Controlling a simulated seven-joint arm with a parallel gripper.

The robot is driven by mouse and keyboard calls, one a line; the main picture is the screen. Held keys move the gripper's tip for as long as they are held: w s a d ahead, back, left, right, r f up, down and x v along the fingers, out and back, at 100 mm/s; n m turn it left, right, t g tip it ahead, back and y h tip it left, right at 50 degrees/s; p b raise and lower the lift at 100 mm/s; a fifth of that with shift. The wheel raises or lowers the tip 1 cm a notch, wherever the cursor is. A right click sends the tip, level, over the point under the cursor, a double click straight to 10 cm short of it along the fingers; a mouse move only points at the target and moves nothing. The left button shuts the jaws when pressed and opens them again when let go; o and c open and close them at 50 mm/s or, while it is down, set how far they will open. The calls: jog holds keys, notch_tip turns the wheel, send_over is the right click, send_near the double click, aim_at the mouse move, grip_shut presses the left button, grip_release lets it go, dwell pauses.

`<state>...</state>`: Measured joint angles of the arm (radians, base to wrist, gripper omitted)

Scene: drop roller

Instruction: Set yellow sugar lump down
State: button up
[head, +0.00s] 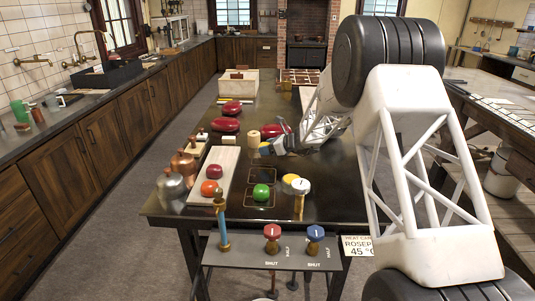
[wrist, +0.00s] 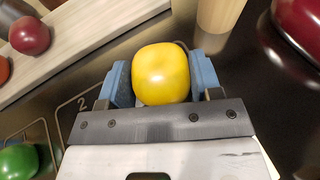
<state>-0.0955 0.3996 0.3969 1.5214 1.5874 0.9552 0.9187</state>
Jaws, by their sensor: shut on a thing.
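The yellow sugar lump (wrist: 161,74) is round and glossy, and sits between the two blue fingers of my gripper (wrist: 163,82) in the wrist view. The fingers press on it from both sides. In the head view my gripper (head: 270,147) is low over the dark table (head: 330,190), beside a pale wooden peg (head: 254,140). The lump is hard to make out there. I cannot tell whether it touches the table. A square outline marked 2 (wrist: 75,108) lies left of the gripper and is partly covered by it.
A pale board (head: 226,165) carries a red lump (head: 214,171) and an orange lump (head: 208,187). A green lump (head: 261,192) lies in the front square. Glossy red objects (head: 225,125) lie behind.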

jog(key=shift+f, duration=1.3)
jog(key=o, duration=1)
jog(key=shift+f, duration=0.15)
jog(key=shift+c, duration=0.2)
jog(key=shift+r, duration=0.2)
jog(key=v, duration=1.2)
jog(key=shift+s, duration=0.1)
jog(key=shift+r, duration=0.1)
